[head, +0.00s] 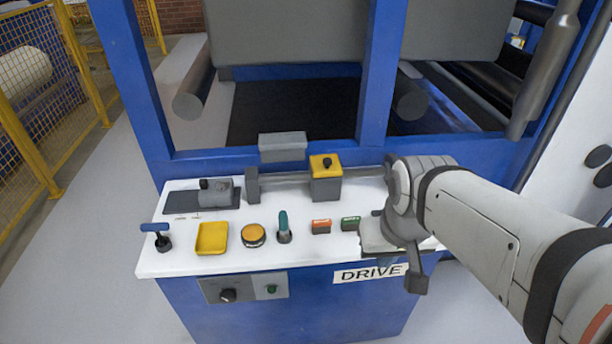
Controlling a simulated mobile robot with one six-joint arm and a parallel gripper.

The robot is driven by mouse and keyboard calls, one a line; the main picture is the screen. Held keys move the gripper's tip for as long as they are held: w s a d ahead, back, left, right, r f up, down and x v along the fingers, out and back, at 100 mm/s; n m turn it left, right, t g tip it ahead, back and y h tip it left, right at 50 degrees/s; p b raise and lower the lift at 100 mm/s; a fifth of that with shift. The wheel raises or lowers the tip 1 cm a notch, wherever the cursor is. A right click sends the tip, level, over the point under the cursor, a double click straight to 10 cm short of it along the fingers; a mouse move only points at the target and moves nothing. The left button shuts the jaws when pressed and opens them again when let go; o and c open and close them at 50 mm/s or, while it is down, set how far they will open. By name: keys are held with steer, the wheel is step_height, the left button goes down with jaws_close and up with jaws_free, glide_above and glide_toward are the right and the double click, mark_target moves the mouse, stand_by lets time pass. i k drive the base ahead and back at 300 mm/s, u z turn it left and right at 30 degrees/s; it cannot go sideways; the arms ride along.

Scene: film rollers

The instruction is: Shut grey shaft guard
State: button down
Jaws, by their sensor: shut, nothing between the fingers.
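The grey shaft guard (283,147) looks like a plain grey box-shaped cover. It stands raised at the back of the white panel top, above and behind a horizontal grey shaft (290,177), so it appears open. My gripper (417,282) is at the panel's front right, near the DRIVE label, well to the right of and nearer than the guard. It is shut, empty and apart from the guard. My wrist hides part of the panel's right end.
A yellow block with a black knob (325,168) stands right of the guard. Along the panel (180,258) are a blue-handled lever (156,230), yellow tray (212,238), yellow button (253,235), green-topped lever (284,230), and red (321,226) and green (350,223) blocks. Blue posts rise behind.

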mark_target(278, 147)
steer(key=k, duration=1.25)
steer(key=u, duration=0.45)
steer(key=i, duration=1.7)
steer(key=u, duration=0.25)
